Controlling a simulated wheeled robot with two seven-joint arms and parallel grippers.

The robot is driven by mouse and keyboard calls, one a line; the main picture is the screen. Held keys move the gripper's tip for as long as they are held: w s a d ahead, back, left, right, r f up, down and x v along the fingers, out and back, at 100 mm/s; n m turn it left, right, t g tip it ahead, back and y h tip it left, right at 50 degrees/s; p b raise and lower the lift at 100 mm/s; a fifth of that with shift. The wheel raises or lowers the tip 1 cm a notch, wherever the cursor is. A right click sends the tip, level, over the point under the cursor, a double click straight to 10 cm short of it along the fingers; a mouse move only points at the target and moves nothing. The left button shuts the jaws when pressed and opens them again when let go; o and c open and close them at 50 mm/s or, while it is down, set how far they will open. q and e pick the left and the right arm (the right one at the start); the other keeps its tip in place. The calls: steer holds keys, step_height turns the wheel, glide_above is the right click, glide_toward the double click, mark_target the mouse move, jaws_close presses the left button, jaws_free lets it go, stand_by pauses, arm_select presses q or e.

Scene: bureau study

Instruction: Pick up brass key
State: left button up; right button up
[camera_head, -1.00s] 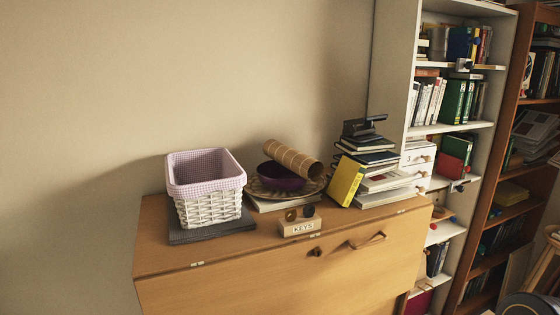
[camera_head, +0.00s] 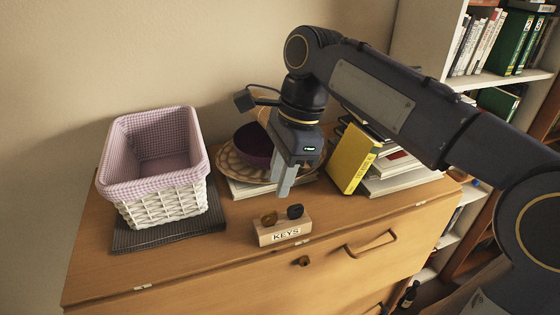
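A small wooden block labelled KEYS (camera_head: 284,231) sits near the front edge of the bureau top. A brass-coloured key head (camera_head: 269,217) stands in it on the left, and a dark key head (camera_head: 295,211) stands on the right. The lower parts of both are hidden in the block. My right gripper (camera_head: 284,190) points down above and behind the block, apart from the keys, with nothing seen in it. Its fingers overlap in this view, so its opening is unclear. My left gripper is not in view.
A white wicker basket with lilac lining (camera_head: 165,204) stands on a dark mat at the left. Behind the gripper are a purple bowl (camera_head: 252,146) and a woven tray (camera_head: 226,158). A yellow book (camera_head: 352,160) leans against stacked books at the right.

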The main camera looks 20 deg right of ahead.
mark_target(271, 212)
steer(key=b+x, duration=0.3)
steer(key=x, duration=0.2)
steer(key=shift+d, duration=0.15)
steer(key=shift+b+x, duration=0.85)
steer(key=shift+x, duration=0.65)
jaws_close()
steer(key=shift+r, duration=0.2)
steer(key=shift+a+p+v, duration=0.25)
steer(key=shift+p+v, duration=0.75)
steer(key=shift+p, duration=0.2)
steer(key=shift+a+p+v, duration=0.25)
steer(key=shift+p+v, duration=0.7)
steer(key=shift+p, duration=0.25)
steer(key=shift+a+v, duration=0.2)
steer(key=shift+v, duration=0.7)
